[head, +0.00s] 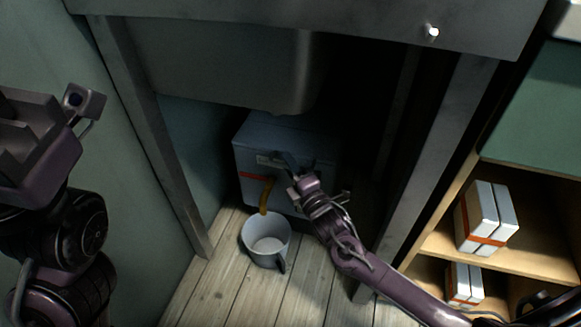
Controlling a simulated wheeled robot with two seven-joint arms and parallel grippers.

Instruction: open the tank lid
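A pale latch or label plate (266,160) shows near the front upper edge. My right gripper (287,162) is at the tank's upper front edge, by that plate; its fingertips are dark and small, so contact and opening are unclear. My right arm hides the tank's lower right front. My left gripper (84,102) is raised at the far left, away from the tank; its finger state is unclear.
A pale bucket (254,228) stands on the plank floor below a yellow-brown spout (266,195) at the tank's front. The sink basin (220,70) hangs close above. Metal legs (150,140) (436,150) flank the opening. Shelves with white boxes (484,216) stand at right.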

